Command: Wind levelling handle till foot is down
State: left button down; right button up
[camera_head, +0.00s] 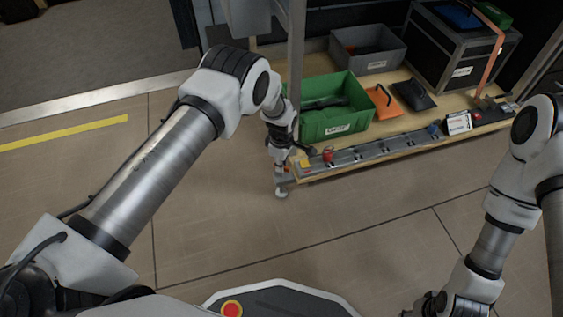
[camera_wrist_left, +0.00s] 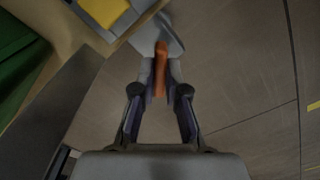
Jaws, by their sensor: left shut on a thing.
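The levelling handle shows in the left wrist view as an orange grip (camera_wrist_left: 160,72) between the two fingers of my left gripper (camera_wrist_left: 160,95). My left gripper (camera_head: 280,160) is shut on it, at the near left corner of the bench. A pale grey part (camera_wrist_left: 155,38) lies just beyond the grip. In the head view a small pale foot (camera_head: 282,191) shows below the gripper, close to the floor; I cannot tell whether it touches. My arm and gripper hide most of the handle in the head view. My right gripper (camera_head: 425,306) is at the bottom edge, its fingers unclear.
The wooden bench (camera_head: 340,172) carries a green crate (camera_head: 335,125), a grey bin (camera_head: 368,60), a black case (camera_head: 455,60) and an orange-handled item (camera_head: 383,103). A grey post (camera_head: 296,60) rises behind my left gripper. The floor in front is clear.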

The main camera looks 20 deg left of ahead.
pick_arm(q)
jog(key=m+p, duration=0.1)
jog(key=m, duration=0.4)
jog(key=shift+m, duration=0.3)
jog(key=m, duration=0.6)
jog(key=shift+p, duration=0.4)
jog(key=m, duration=0.6)
jog(key=shift+m+p, duration=0.3)
jog(key=shift+p, duration=0.05)
jog(key=m, duration=0.6)
jog(key=shift+p, duration=0.3)
jog(key=m, duration=0.6)
jog(key=shift+m, duration=0.4)
jog(key=m+p, duration=0.1)
jog(key=m, duration=1.1)
jog(key=shift+m, duration=0.3)
jog(key=m, duration=0.5)
jog(key=shift+m+p, duration=0.3)
jog(key=shift+p, duration=0.05)
